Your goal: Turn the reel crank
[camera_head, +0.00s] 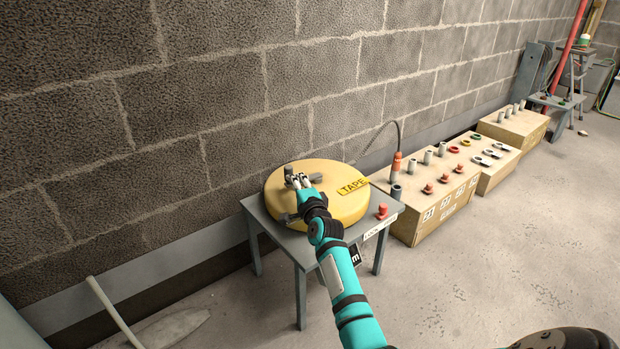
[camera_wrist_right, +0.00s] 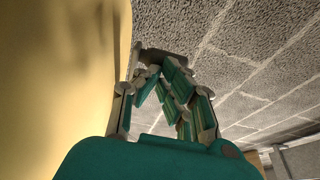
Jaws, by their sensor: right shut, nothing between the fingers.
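The yellow reel (camera_head: 345,208), labelled TAPE, lies flat on a small grey table (camera_head: 290,238) against the wall. Grey parts of its crank (camera_head: 289,171) show on top of the reel, beside my right gripper's fingertips. My right gripper (camera_head: 300,182) is over the reel's top, shut and empty. In the right wrist view the fingers (camera_wrist_right: 168,88) are close together, and a grey crank piece (camera_wrist_right: 158,57) shows just past the tips. I cannot tell whether they touch it. The reel's yellow side (camera_wrist_right: 50,80) fills the left of that view. My left gripper is not in view.
Wooden crates (camera_head: 445,210) with several fittings line the wall to the right. A pale pipe (camera_head: 112,312) is at lower left.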

